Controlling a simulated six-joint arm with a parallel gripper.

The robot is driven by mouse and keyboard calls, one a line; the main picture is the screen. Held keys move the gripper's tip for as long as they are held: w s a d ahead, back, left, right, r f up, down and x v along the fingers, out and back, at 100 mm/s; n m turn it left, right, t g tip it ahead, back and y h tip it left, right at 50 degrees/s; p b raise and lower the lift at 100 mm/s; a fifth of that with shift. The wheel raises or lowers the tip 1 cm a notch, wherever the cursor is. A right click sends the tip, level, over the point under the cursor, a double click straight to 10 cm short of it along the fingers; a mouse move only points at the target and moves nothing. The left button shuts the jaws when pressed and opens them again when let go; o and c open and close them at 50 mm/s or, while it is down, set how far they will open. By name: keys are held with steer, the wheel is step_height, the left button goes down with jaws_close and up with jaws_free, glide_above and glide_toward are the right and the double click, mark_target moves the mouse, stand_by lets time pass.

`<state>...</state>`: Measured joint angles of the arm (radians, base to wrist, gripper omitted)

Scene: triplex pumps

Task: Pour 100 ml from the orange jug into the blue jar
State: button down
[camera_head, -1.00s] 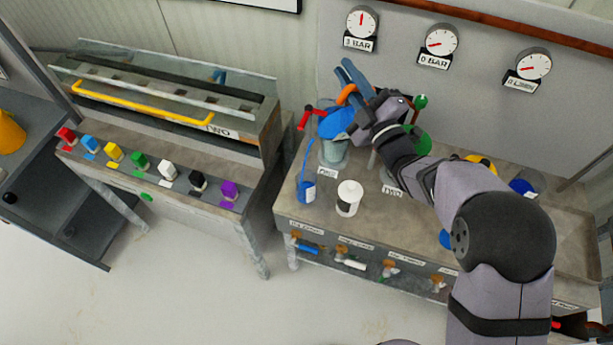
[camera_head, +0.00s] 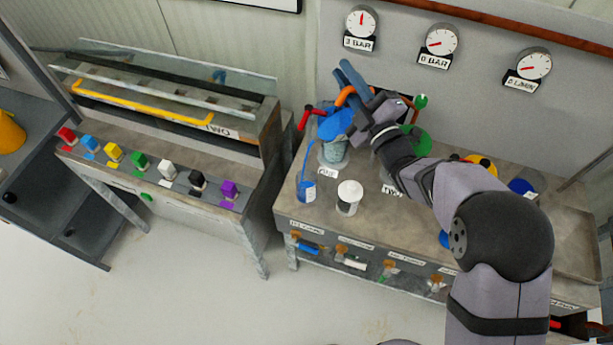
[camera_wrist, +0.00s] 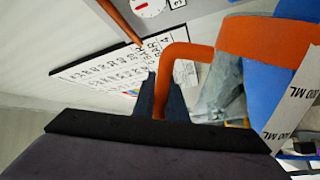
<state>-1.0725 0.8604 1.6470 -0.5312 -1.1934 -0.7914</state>
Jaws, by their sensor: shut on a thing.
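My gripper (camera_wrist: 162,98) is shut on the orange handle (camera_wrist: 178,60) of the orange jug, whose orange band (camera_wrist: 265,38) fills the upper right of the wrist view. In the head view my gripper (camera_head: 352,82) is high over the left of the pump bench, with the orange handle (camera_head: 346,96) at its fingers. Below it stands a clear jar with teal contents (camera_head: 334,153) under a blue round top (camera_head: 337,125). A blue surface with a white "100 ML" label (camera_wrist: 296,100) is close by in the wrist view; I cannot tell whose it is. The jug's contents are hidden.
A red handle (camera_head: 306,118) is left of the jug. A green top (camera_head: 416,140) lies behind my wrist. The gauge panel (camera_head: 400,85) rises behind. The bench front middle is clear.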

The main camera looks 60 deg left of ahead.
stand_by(0.3)
steer(key=shift+w+r, duration=0.1)
steer(key=shift+r, duration=0.15)
steer(key=w+m, duration=0.2)
steer(key=w+f+m+t+b, duration=0.1)
steer(key=w+m, duration=0.1)
steer(key=m, duration=0.1)
steer(key=shift+a, duration=0.1)
steer(key=shift+w+a+f+m+h, duration=0.1)
steer(key=shift+w+m+h, duration=0.2)
steer(key=shift+m, duration=0.4)
steer(key=w+f+m+h, duration=0.1)
steer(key=w+f+m, duration=0.5)
steer(key=w+m, duration=0.1)
steer(key=shift+a+f+m+t, duration=0.15)
steer(key=shift+a+m+t, duration=0.2)
steer(key=shift+m+t, duration=0.05)
